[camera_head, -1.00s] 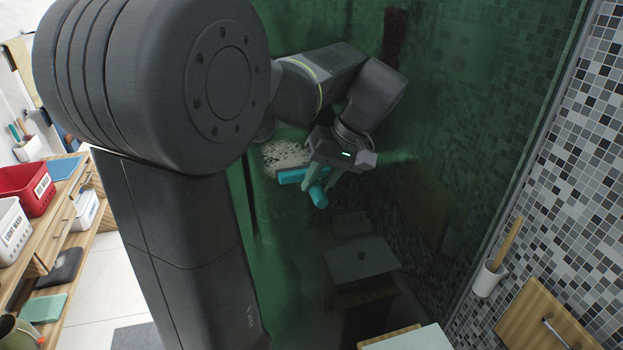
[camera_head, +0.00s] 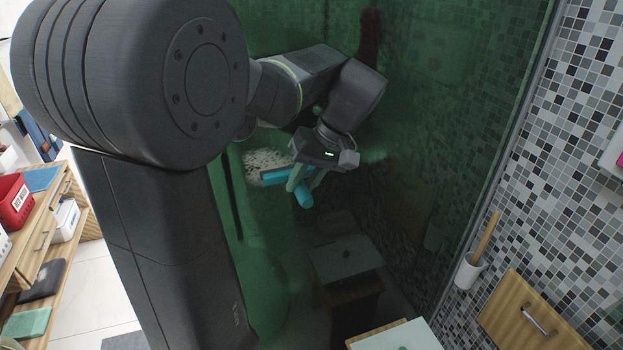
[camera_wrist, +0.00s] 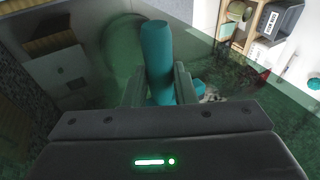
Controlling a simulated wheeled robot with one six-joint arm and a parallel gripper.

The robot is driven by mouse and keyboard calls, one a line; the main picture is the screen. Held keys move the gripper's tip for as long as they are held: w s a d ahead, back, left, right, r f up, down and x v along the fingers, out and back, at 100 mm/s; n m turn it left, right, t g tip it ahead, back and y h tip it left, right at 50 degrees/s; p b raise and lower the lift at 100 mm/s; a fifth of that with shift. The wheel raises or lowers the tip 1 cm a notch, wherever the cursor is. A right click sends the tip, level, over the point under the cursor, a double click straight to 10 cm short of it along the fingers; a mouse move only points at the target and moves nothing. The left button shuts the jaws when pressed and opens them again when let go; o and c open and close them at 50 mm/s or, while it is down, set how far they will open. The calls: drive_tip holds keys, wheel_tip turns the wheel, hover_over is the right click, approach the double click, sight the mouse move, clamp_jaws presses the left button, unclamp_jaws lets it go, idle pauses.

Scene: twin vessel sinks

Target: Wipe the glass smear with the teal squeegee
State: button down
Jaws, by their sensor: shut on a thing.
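My gripper (camera_head: 303,181) is shut on the teal squeegee (camera_head: 304,194), in front of the green glass panel (camera_head: 420,80). The squeegee's handle sticks out below the fingers, and its teal head reaches to the left. In the wrist view the teal handle (camera_wrist: 157,55) stands between the two fingers (camera_wrist: 158,88). The pale, speckled glass smear (camera_head: 266,166) is just left of the squeegee head in the head view. A little of it shows to the right of the fingers in the wrist view (camera_wrist: 212,96). I cannot tell whether the squeegee touches the glass.
A mosaic-tiled wall (camera_head: 560,150) stands at the right, with a white cup (camera_head: 470,272) holding a wooden-handled tool and a wooden drawer front (camera_head: 530,315) below. A wooden shelf with a red bin (camera_head: 14,203) is at the left. White floor shows between shelf and arm.

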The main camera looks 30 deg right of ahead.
drive_tip(key=shift+w+a+r+p, duration=0.75)
drive_tip(key=shift+w+a, duration=0.35)
drive_tip(key=shift+a, duration=3.3)
drive_tip(key=s+d, duration=0.1)
drive_tip(key=d, duration=0.2)
drive_tip(key=d+r, duration=0.1)
drive_tip(key=d, duration=0.3)
drive_tip(key=s+d, duration=0.1)
drive_tip(key=d, duration=0.2)
drive_tip(key=shift+s+d+r+p, duration=0.2)
drive_tip(key=shift+s+d+p, duration=0.1)
drive_tip(key=shift+d+p, duration=0.1)
drive_tip(key=shift+w+a, duration=1.25)
drive_tip(key=shift+a, duration=4.2)
drive_tip(key=s+d+r, duration=0.1)
drive_tip(key=s+d, duration=0.1)
drive_tip(key=d, duration=0.8)
drive_tip(key=shift+s+d+r, duration=0.2)
drive_tip(key=shift+s+d, duration=0.1)
drive_tip(key=shift+d, duration=0.1)
